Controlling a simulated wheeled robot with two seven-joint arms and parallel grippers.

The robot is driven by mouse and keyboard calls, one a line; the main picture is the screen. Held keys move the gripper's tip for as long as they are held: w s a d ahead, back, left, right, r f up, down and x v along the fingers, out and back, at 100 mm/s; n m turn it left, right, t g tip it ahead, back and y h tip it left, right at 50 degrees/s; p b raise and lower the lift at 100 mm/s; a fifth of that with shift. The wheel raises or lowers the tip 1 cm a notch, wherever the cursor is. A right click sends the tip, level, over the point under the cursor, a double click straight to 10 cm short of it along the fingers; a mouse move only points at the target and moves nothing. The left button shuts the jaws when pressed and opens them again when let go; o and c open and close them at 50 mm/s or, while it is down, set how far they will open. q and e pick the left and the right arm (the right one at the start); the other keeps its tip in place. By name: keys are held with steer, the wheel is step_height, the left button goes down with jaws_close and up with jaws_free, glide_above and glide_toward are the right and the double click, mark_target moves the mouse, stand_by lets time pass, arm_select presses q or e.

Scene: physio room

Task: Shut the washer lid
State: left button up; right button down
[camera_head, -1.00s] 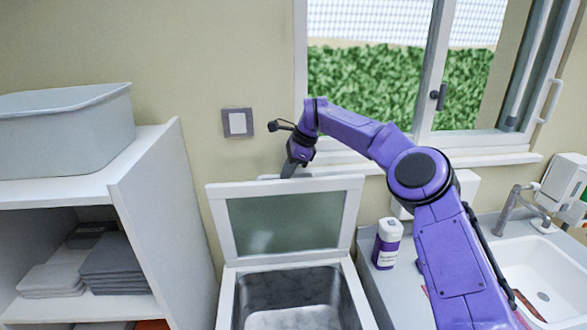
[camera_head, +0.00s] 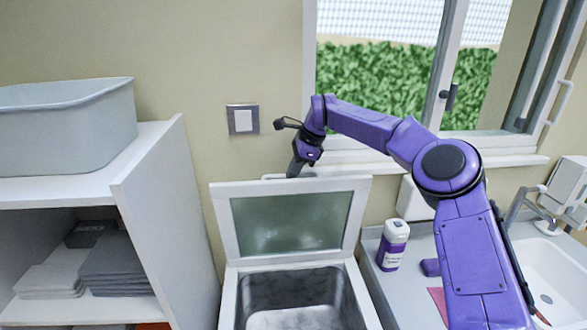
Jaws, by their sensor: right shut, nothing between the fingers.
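The washer lid (camera_head: 356,218) stands raised at the back of the washer (camera_head: 228,300), a white frame around a dark greenish pane. The washer's metal tub (camera_head: 292,295) is open below it. My right gripper (camera_head: 293,171) points down at the lid's top edge, at or just behind it, near a thin handle bar (camera_head: 325,175). Its fingertips are partly hidden by the lid edge, and I cannot tell whether they touch it. The gripper is shut and holds nothing. My left gripper is out of view.
A white shelf unit (camera_head: 150,190) with a grey bin (camera_head: 65,130) and folded cloths (camera_head: 115,270) stands left. A counter (camera_head: 405,285) with a purple-labelled bottle (camera_head: 392,245) and a sink (camera_head: 550,275) lies right. A window (camera_head: 380,80) is behind my right arm.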

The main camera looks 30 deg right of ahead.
steer(key=shift+w+d+r+t, duration=0.3)
steer(key=shift+d+r, duration=0.15)
steer(key=shift+r, duration=0.25)
steer(key=c, duration=1.5)
jaws_free()
steer(key=shift+o, duration=0.3)
steer(key=shift+s+a+f, duration=0.2)
steer(key=shift+a+f, duration=0.05)
steer(key=shift+f, duration=0.1)
steer(key=shift+w+d+r, duration=0.1)
steer(key=shift+d+r, duration=0.2)
steer(key=shift+r, duration=0.15)
steer(key=shift+o, duration=0.7)
steer(key=shift+d+r, duration=0.1)
steer(key=shift+r, duration=0.5)
steer(key=shift+o, duration=0.9)
steer(key=shift+s+d+r, duration=0.25)
steer(key=shift+s+d, duration=0.05)
steer(key=v, duration=0.8)
